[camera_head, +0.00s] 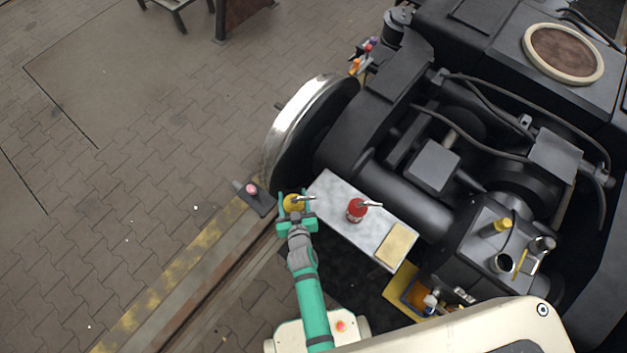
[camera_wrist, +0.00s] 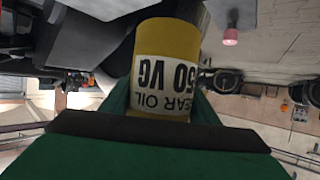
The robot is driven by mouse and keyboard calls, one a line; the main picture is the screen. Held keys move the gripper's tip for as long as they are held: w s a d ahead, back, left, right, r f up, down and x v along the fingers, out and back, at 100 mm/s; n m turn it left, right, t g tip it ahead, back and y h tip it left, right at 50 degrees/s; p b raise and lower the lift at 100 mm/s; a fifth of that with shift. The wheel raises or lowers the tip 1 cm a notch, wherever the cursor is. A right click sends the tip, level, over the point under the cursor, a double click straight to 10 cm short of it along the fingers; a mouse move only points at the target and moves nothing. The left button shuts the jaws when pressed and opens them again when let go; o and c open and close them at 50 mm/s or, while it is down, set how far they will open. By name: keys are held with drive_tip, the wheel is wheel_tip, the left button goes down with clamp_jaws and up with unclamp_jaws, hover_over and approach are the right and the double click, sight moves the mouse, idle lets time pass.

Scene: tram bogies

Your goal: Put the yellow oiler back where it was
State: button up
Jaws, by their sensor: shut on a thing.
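The yellow oiler (camera_head: 292,202) is between the green fingers of my gripper (camera_head: 295,208), at the left end of a pale grey shelf (camera_head: 338,199) beside the wheel. In the wrist view, the oiler (camera_wrist: 168,60) fills the space between the fingers, and its label reads upside down. My gripper (camera_wrist: 160,115) is shut on it. A red oiler (camera_head: 357,209) with a spout stands on the middle of the shelf. I cannot tell whether the yellow oiler touches the shelf.
A tan pad (camera_head: 397,244) lies at the shelf's right end. A pink-topped item (camera_head: 251,189) sits on a dark plate left of my gripper. The large wheel (camera_head: 300,125) and black bogie frame (camera_head: 380,110) rise just behind. Paved floor is open at left.

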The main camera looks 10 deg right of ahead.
drive_tip(key=s+d+r+m+h, duration=0.3)
drive_tip(key=s+d+r, duration=0.15)
drive_tip(key=d, duration=0.45)
drive_tip(key=f+x, duration=0.1)
drive_tip(key=x, duration=0.4)
drive_tip(key=s+f+x, duration=0.1)
drive_tip(key=x, duration=0.5)
drive_tip(key=f+x, duration=0.1)
drive_tip(key=x, duration=0.4)
drive_tip(key=shift+d+f, duration=0.25)
drive_tip(key=shift+s+f, duration=0.1)
drive_tip(key=shift+f, duration=1.25)
drive_tip(key=shift+f, duration=0.15)
drive_tip(key=o, duration=1.4)
drive_tip(key=shift+a, duration=0.1)
